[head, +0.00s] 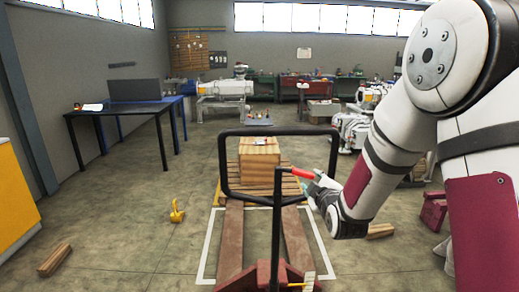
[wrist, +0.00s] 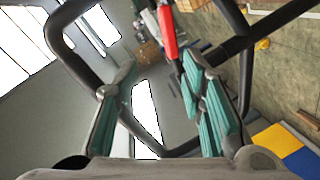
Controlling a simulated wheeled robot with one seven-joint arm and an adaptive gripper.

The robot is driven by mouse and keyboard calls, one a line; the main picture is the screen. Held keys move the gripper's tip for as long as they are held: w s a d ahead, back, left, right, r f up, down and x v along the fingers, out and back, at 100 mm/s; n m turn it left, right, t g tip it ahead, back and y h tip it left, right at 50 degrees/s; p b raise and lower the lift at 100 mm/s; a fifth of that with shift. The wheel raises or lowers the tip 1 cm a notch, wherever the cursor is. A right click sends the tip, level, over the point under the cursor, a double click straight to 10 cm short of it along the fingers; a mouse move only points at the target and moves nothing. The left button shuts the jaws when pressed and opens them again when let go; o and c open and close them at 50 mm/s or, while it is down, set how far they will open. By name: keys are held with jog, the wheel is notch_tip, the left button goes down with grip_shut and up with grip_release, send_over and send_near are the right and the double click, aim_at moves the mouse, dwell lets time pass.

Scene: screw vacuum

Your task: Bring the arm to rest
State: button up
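My arm comes in from the right in the head view, with my gripper (head: 318,186) beside the black loop handle (head: 223,168) of a pallet jack. In the wrist view my gripper (wrist: 155,82) is open, its two teal-padded fingers apart with nothing seen between them. A red lever (head: 290,172) on the handle lies just left of my fingertips in the head view. It also shows in the wrist view (wrist: 168,33), near the tip of the right finger. I cannot tell whether they touch. The black handle bars (wrist: 72,50) surround the fingers in the wrist view.
The jack's red base (head: 255,277) stands in front, its forks under a pallet with a wooden crate (head: 259,162). A black table (head: 120,108) stands at left, a yellow cabinet (head: 15,195) at the left edge. A small yellow object (head: 177,212) and wood block (head: 54,260) lie on the floor.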

jog(key=s+r+m+g, duration=0.3)
jog(key=s+r, duration=0.1)
jog(key=s, duration=0.3)
jog(key=s+r+m+g, duration=0.2)
jog(key=s+r+m, duration=0.15)
jog(key=s, duration=0.35)
jog(key=s+r+m+g, duration=0.1)
jog(key=s+m+g, duration=0.4)
jog(key=s, duration=2.1)
jog(key=shift+s+d+m+g, duration=0.3)
jog(key=shift+s+m+g, duration=0.05)
jog(key=shift+s+g, duration=0.05)
